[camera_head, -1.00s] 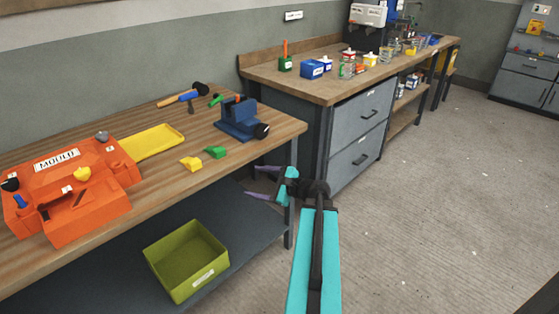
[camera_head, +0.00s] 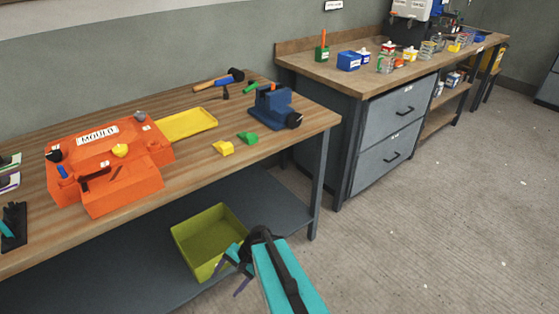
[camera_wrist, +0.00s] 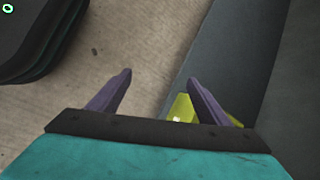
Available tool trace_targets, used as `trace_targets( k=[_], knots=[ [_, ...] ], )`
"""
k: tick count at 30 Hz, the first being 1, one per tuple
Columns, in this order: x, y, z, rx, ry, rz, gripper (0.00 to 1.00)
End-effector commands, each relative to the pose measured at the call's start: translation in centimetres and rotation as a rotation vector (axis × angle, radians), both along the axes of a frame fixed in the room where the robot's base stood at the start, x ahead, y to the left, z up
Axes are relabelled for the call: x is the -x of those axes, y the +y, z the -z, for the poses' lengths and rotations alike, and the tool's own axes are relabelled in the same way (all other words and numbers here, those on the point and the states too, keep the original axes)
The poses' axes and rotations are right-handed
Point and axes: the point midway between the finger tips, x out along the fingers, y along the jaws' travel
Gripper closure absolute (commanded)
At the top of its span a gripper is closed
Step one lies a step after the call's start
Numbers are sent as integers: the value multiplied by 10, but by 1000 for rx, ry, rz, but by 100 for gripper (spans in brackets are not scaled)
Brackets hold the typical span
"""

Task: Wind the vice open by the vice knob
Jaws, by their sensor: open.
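The blue vice (camera_head: 270,108) stands on the wooden bench near its right end. Its black vice knob (camera_head: 294,121) sticks out at the right, toward the bench's front edge. My gripper (camera_head: 230,276) is low in front of the bench, well below and left of the knob and apart from it. In the head view it overlaps the green bin. In the wrist view my gripper's two purple fingers (camera_wrist: 158,92) are spread with nothing between them. The vice does not show in the wrist view.
A green bin (camera_head: 209,238) sits on the lower shelf. A grey drawer cabinet (camera_head: 390,125) stands right. Floor there is clear.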

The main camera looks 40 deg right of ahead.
Motion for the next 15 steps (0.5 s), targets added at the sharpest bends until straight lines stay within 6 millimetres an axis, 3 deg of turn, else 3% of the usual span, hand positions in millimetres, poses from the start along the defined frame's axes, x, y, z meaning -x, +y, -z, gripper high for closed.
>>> trace_targets(
  k=[1, 6, 15],
  knots=[
    [12, 15, 11, 21, 19, -70, 29],
    [53, 48, 45, 100, 75, -310, 29],
    [131, 82, 91, 220, 167, -754, 29]
  ],
)
